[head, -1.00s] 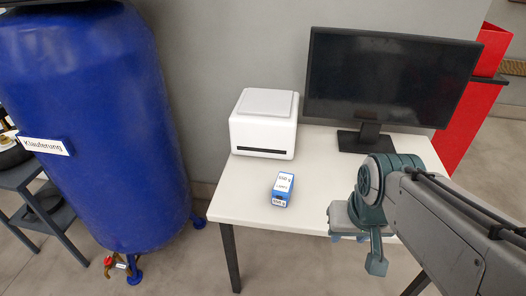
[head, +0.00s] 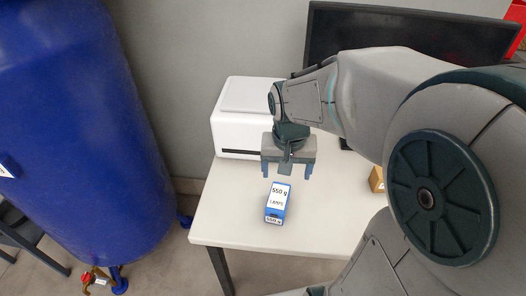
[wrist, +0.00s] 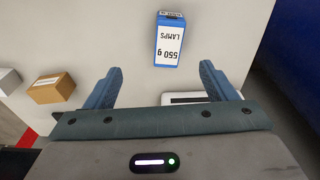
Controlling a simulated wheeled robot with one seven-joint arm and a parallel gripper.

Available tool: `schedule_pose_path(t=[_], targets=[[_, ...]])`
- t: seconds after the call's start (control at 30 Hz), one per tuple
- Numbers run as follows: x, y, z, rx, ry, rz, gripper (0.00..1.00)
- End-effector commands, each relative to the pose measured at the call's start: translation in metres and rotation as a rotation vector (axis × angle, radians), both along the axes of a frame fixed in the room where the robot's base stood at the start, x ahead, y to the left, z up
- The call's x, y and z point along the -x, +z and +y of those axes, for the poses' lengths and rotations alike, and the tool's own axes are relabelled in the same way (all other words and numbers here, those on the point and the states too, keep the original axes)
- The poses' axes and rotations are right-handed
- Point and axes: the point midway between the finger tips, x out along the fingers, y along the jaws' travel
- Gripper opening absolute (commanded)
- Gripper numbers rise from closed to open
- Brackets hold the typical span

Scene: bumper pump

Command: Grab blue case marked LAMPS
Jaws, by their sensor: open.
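The blue case (head: 277,203) with a white label reading "550 g LAMPS" lies on the white table near its left front part. In the wrist view the case (wrist: 170,40) shows upside down, beyond the fingertips and a little right of the middle between them. My gripper (head: 287,172) is open and empty. In the head view it hangs just behind the case, apart from it.
A white printer-like box (head: 235,140) stands behind my gripper. A black monitor (head: 400,28) is at the back, partly hidden by my arm. A small brown box (head: 376,180) sits to the right. A large blue tank (head: 80,130) stands left of the table (head: 225,222).

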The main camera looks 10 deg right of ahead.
Motion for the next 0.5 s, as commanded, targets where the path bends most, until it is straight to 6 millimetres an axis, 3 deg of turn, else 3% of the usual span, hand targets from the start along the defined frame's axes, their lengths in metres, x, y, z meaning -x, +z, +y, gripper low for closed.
schedule_pose_path(t=[0.03, 0.2, 0.5], targets=[[-0.012, -0.015, 0.000, -0.007, -0.031, 0.026, 0.78], [-0.040, -0.044, 0.002, -0.031, -0.128, 0.073, 0.78], [-0.055, -0.074, 0.003, -0.049, -0.186, 0.101, 0.78]])
